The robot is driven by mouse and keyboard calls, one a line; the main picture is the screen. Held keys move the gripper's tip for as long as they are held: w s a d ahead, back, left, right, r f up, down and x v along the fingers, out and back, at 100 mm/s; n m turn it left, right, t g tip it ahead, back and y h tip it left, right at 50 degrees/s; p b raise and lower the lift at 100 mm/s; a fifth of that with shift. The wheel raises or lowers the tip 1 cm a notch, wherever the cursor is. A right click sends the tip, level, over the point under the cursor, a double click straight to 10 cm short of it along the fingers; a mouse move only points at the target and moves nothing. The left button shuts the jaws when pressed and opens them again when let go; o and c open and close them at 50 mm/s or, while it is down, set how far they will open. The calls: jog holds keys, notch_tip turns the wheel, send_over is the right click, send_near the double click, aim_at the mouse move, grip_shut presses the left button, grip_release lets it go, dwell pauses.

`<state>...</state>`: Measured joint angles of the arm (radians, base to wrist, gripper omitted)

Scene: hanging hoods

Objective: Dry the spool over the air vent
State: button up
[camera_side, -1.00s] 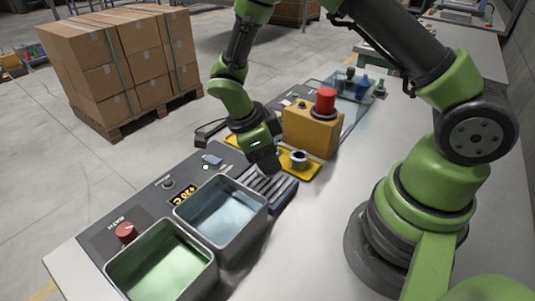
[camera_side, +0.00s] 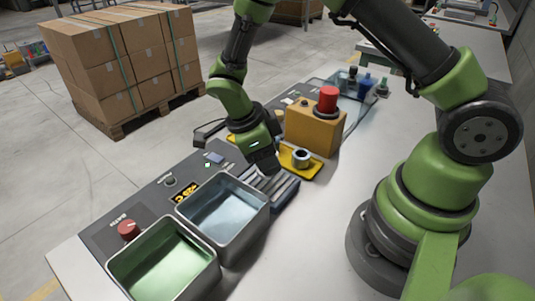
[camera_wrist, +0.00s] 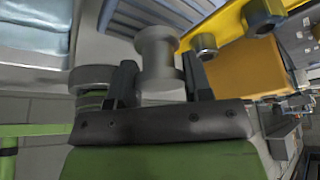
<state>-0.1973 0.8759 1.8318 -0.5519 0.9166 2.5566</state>
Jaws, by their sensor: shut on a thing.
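My gripper (camera_side: 264,164) is low beside the air vent, a dark unit with slats (camera_side: 284,192); the slats also show at the top of the wrist view (camera_wrist: 165,12). In the wrist view my gripper (camera_wrist: 158,82) is shut on a pale grey spool (camera_wrist: 156,58), with one finger on each side. The spool appears close to the slats, but I cannot tell whether it touches them. In the side view the spool is hidden by my gripper.
Left of the vent stand a tank of clear liquid (camera_side: 262,213) and a tank of green liquid (camera_side: 213,270).

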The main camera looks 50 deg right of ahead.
jog(key=shift+r, duration=2.55)
jog(key=shift+w, duration=0.1)
